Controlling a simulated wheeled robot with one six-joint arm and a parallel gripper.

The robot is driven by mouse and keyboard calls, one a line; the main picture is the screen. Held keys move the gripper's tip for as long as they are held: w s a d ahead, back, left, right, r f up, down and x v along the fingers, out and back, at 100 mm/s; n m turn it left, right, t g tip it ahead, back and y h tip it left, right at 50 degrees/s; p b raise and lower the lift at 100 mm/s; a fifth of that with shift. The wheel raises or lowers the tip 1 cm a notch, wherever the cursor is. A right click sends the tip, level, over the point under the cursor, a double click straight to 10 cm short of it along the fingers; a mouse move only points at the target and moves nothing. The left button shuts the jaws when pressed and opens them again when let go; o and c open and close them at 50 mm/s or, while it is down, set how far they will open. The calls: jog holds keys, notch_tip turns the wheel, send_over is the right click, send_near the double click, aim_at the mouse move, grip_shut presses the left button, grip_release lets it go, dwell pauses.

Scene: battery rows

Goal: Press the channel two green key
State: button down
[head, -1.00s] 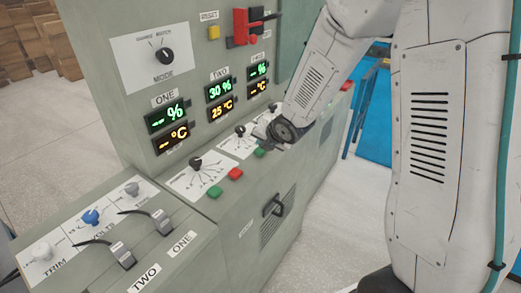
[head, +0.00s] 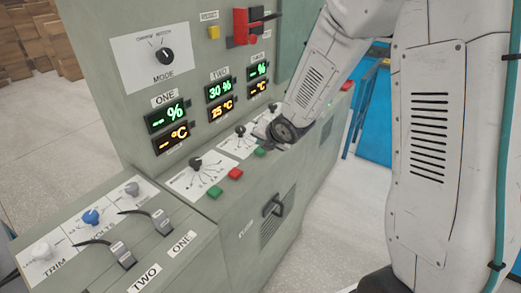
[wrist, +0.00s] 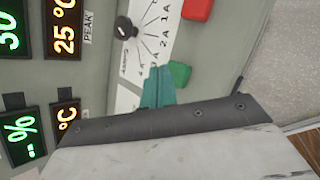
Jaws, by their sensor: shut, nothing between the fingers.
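The channel two green key (wrist: 180,74) shows in the wrist view, right of the channel two dial (wrist: 125,28) and just beyond my fingertips. Whether they touch it is not clear. It also shows in the head view as a small green key (head: 260,152) on the console edge, below and left of my wrist. My gripper (wrist: 158,92) is shut and empty, its teal fingers pointing toward the panel beside the key. In the head view my wrist hides most of the gripper. The channel two red key (wrist: 197,9) shows above the green one in the wrist view.
Channel one's green key (head: 214,191) and red key (head: 235,174) lie left of channel two's on the same ledge. The channel two display (head: 220,90) is lit. A handle (head: 273,205) juts from the console front. A blue railed structure (head: 372,120) stands behind my arm.

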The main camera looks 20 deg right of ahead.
aim_at(262, 151)
jog(key=shift+f, duration=0.45)
jog(key=shift+f, duration=0.4)
dwell(0.7)
dwell(0.4)
jog(key=shift+r, duration=0.85)
jog(key=shift+r, duration=2.5)
